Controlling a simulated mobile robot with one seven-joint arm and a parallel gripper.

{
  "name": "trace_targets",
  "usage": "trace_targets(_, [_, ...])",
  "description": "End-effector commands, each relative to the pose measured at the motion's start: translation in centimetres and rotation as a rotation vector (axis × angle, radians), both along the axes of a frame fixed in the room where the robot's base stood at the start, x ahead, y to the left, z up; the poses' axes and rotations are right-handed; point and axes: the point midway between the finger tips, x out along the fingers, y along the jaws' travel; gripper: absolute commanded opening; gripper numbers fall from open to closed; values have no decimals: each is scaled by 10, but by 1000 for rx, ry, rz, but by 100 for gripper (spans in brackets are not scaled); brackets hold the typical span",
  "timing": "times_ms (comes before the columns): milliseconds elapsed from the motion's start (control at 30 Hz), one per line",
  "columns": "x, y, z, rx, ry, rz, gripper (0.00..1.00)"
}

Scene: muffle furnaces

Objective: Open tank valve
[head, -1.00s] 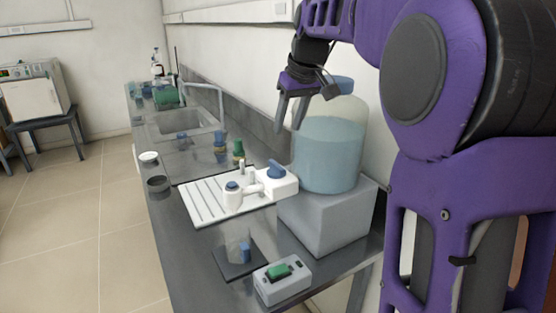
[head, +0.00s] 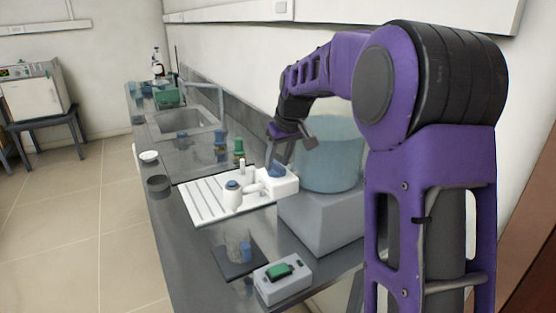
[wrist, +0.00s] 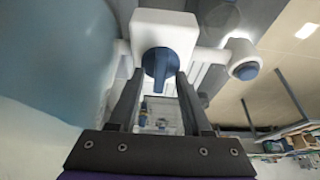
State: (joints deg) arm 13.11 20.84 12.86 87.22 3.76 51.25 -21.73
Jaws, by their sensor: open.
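The tank (head: 332,155) is a large clear vessel of bluish liquid on a grey block. A white valve body (head: 290,180) sits at its left side, with a blue valve handle (head: 277,171) on it. In the wrist view the blue handle (wrist: 158,62) hangs from the white body (wrist: 165,28) at the upper middle. My gripper (head: 279,160) is open and empty just above the handle. In the wrist view its fingertips (wrist: 160,80) lie on either side of the handle's lower end. I cannot tell whether they touch it.
A white ribbed drainer tray (head: 195,207) lies left of the valve. A small switch box with a green button (head: 280,270) and a dark plate (head: 232,262) with a clear vessel stand at the front. A sink (head: 185,122) and bottles are farther back.

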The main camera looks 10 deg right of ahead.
Motion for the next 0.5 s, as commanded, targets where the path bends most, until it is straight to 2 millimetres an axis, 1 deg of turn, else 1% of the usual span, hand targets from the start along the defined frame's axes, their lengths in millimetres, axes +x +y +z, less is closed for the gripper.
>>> trace_targets(33, [0, 0, 0, 0, 0, 0, 49])
trace_targets(67, [0, 0, 0, 0, 0, 0, 45])
trace_targets(100, [0, 0, 0, 0, 0, 0, 38])
trace_targets(167, [0, 0, 0, 0, 0, 0, 27])
trace_targets(300, [0, 0, 0, 0, 0, 0, 2])
trace_targets(333, [0, 0, 0, 0, 0, 0, 0])
trace_targets(500, [0, 0, 1, 0, 0, 0, 0])
